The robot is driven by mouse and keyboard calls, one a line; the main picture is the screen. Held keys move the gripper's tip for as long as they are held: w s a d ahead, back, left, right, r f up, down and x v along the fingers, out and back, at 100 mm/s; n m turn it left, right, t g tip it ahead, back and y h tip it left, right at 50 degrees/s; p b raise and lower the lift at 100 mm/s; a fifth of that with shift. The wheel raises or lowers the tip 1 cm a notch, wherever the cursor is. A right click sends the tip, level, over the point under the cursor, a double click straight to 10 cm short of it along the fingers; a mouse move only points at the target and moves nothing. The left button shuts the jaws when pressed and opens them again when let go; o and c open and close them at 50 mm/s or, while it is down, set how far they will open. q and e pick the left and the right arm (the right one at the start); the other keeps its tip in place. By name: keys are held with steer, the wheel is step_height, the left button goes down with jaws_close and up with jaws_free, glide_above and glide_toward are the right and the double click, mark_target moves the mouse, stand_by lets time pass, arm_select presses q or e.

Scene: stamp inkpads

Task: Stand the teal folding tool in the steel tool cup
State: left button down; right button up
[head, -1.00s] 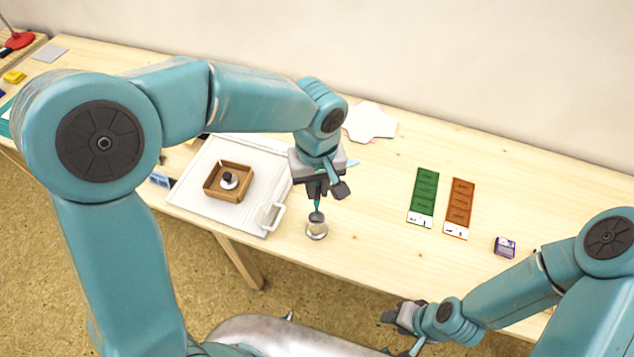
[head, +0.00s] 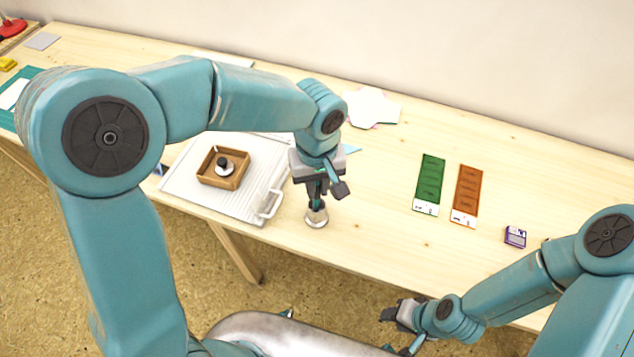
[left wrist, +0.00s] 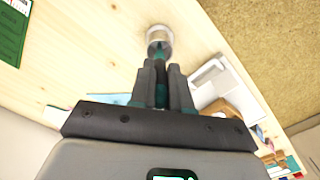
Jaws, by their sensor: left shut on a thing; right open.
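The steel tool cup (head: 316,217) stands upright near the front edge of the table, right of the white tray; it also shows in the left wrist view (left wrist: 160,36). My left gripper (head: 317,198) is directly above the cup, pointing down, shut on the teal folding tool (left wrist: 160,92). The tool is upright between the fingers, and its lower end reaches to the cup's mouth and appears inside it. How deep it sits is hidden by the fingers and rim. My right gripper (head: 392,312) is open and empty, low in front of the table.
A white tray (head: 190,192) with a handle holds a wooden box (head: 207,181) left of the cup. A green strip (head: 429,182) and an orange strip (head: 467,190) lie to the right, with a small purple box (head: 515,236). The table between cup and strips is clear.

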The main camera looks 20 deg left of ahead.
arm_select(q)
steer(key=c, duration=1)
jaws_free()
step_height(320, 180, up, 16)
steer(key=p, duration=0.1)
steer(key=shift+r, duration=0.15)
